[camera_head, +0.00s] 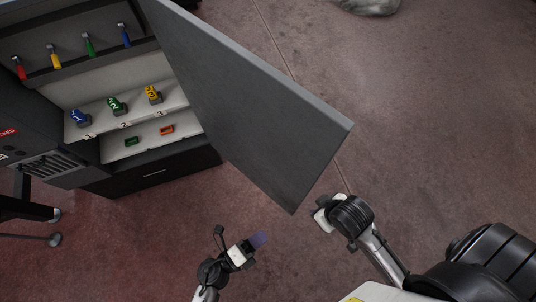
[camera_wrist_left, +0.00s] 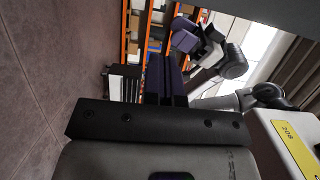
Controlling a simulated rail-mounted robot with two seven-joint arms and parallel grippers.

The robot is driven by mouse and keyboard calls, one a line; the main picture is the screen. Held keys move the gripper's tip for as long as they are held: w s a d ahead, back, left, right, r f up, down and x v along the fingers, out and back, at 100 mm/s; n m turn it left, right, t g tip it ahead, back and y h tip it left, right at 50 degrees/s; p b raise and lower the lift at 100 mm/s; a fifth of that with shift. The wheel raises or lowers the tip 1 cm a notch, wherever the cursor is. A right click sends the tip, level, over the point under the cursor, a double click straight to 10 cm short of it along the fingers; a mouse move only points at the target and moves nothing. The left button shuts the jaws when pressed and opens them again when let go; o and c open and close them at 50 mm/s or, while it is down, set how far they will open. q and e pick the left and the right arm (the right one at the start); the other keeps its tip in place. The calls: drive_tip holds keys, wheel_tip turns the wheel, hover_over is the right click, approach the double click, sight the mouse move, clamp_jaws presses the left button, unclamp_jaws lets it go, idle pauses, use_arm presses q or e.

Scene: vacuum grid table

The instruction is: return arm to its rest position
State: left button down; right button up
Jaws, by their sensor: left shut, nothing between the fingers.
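My left gripper (camera_head: 258,240) is low in the middle of the head view, over the bare floor. Its purple fingers are together and hold nothing; they also show in the left wrist view (camera_wrist_left: 165,80). My right gripper (camera_head: 322,214) is to its right, at the end of the bent right arm, below the tip of the cabinet door. Its fingers are mostly hidden in the head view. It also shows in the left wrist view (camera_wrist_left: 185,38), too small to tell if it is open. Both grippers are apart from the cabinet.
A dark cabinet (camera_head: 150,172) stands at upper left with its grey door (camera_head: 260,105) swung wide open. Inside are several coloured-handled tools, numbered blue (camera_head: 80,118), green (camera_head: 117,106) and yellow (camera_head: 153,94) items, and small green and orange pieces. The floor around the grippers is clear.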

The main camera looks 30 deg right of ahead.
use_arm(q)
drive_tip(key=w+a+f+n+t+y, duration=0.3)
drive_tip(key=w+a+n+t+y, duration=0.35)
drive_tip(key=w+n+t, duration=0.35)
drive_tip(key=w+a+r+n+g+y, duration=0.2)
drive_tip(key=a+r+n+g+y, duration=0.3)
drive_tip(key=a+n+y, duration=1)
drive_tip(key=s+a+r+n+g+h, duration=0.15)
drive_tip(key=s+n, duration=0.25)
drive_tip(key=s, duration=0.4)
drive_tip(key=s+a+r+n+g+h, duration=0.1)
drive_tip(key=s+r+n+g+h, duration=0.2)
drive_tip(key=s, duration=0.4)
wheel_tip(320, 180, up, 35)
drive_tip(key=p, duration=3.5)
drive_tip(key=shift+w+n+t+y+p, duration=0.2)
drive_tip(key=shift+n+t+y+p, duration=0.15)
drive_tip(key=shift+t, duration=0.1)
